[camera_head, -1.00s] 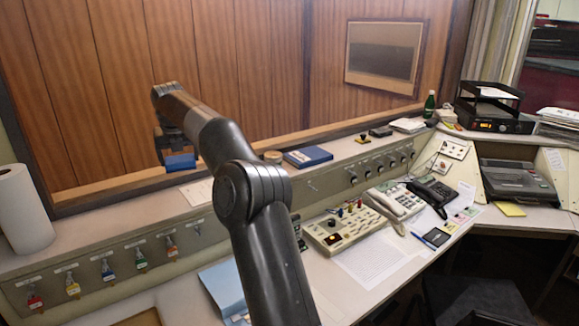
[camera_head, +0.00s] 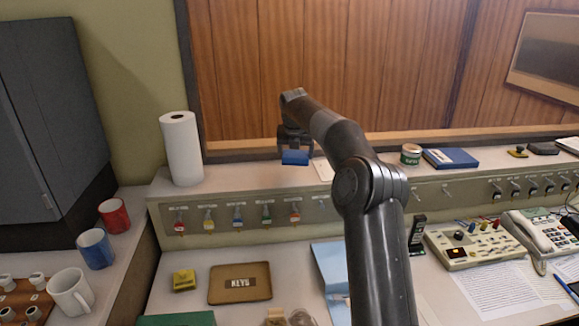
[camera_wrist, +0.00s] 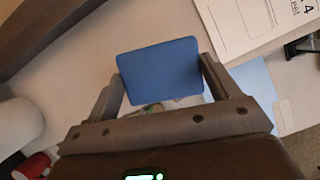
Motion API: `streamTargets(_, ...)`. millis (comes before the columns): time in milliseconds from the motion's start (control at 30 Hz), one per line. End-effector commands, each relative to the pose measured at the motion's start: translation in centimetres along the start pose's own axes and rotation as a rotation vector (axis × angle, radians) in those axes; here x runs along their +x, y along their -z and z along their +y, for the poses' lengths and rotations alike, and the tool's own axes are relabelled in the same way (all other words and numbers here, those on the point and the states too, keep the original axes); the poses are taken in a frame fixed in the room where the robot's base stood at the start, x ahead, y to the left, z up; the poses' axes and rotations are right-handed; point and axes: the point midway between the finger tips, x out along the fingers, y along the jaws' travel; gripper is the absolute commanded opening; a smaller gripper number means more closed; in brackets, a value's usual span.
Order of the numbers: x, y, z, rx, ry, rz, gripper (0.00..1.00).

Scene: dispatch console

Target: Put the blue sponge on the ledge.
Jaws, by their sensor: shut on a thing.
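The blue sponge (camera_head: 295,158) is held between the fingers of my gripper (camera_head: 294,146), just over the pale ledge (camera_head: 236,176) that runs below the wood-panelled window. In the wrist view the sponge (camera_wrist: 160,72) sits flat between both fingers of my gripper (camera_wrist: 163,88), with the pale ledge surface (camera_wrist: 150,28) behind it. I cannot tell whether the sponge touches the ledge or hangs slightly above it.
A paper towel roll (camera_head: 181,148) stands on the ledge to the left. A white card (camera_head: 323,169), a green tin (camera_head: 411,154) and a blue book (camera_head: 451,159) lie to the right. Bare ledge shows between the roll and the sponge. Key tags hang on the front panel below.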

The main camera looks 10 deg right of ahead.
Motion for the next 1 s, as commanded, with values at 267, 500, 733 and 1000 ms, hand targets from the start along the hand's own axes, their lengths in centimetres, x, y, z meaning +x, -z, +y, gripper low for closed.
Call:
streamTargets(267,2.2,-0.1,3.1,0.0,0.001,0.0,0.56)
streamTargets(500,5.2,1.2,3.1,0.0,0.002,0.002,0.56)
streamTargets(733,5.9,1.5,3.1,0.002,0.0,0.0,0.56)
streamTargets(1000,6.2,1.6,3.1,0.001,0.0,0.0,0.82)
